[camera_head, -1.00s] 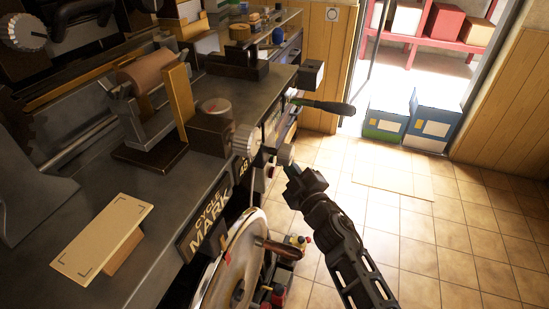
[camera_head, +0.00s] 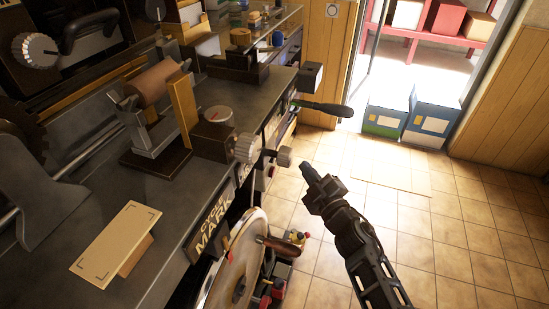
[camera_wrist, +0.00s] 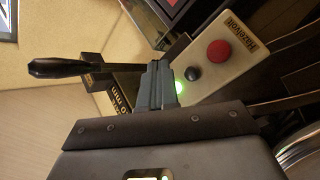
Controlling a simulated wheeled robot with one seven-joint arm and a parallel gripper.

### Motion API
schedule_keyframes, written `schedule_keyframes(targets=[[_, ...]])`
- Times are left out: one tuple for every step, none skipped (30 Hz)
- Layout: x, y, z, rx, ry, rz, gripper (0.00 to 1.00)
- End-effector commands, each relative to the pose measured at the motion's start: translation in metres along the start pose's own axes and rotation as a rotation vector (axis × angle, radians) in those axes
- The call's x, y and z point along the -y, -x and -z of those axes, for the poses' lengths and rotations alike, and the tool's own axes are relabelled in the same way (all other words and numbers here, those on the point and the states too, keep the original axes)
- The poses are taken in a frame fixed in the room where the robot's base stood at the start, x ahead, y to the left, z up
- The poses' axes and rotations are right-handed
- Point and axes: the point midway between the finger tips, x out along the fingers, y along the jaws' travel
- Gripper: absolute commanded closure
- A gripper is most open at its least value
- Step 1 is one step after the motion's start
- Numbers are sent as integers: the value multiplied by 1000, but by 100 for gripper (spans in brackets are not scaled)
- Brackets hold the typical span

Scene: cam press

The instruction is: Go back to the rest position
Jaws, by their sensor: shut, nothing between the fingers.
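My gripper (camera_head: 313,178) is shut and empty in the head view. It hangs in the air over the tiled floor, to the right of the press bench and apart from its front knobs. In the wrist view, my gripper (camera_wrist: 160,82) points toward a pale control panel (camera_wrist: 222,62) with a red button, a black button and a lit green lamp. A black-handled lever (camera_wrist: 60,68) lies left of my fingers in that view. The press bench (camera_head: 90,200) fills the left of the head view, with a handwheel (camera_head: 235,275) at its front.
A round knob (camera_head: 285,156) and a dark lever handle (camera_head: 322,108) stick out from the bench front. Blue and green boxes (camera_head: 430,122) stand by the doorway. The tiled floor (camera_head: 450,230) right of my arm is clear.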

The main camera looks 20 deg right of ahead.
Motion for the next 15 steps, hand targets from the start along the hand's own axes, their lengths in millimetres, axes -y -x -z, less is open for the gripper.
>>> schedule_keyframes(targets=[[0,0,0,0,0,0,100],[0,0,0,0,0,0,100],[0,0,0,0,0,0,100],[0,0,0,0,0,0,100],[0,0,0,0,0,0,100],[0,0,0,0,0,0,100],[0,0,0,0,0,0,100],[0,0,0,0,0,0,100],[0,0,0,0,0,0,100],[0,0,0,0,0,0,100],[0,0,0,0,0,0,100],[0,1,0,0,-1,0,100],[1,3,0,2,-4,1,100],[3,6,0,3,-8,1,100],[5,13,-1,7,-16,3,100]])
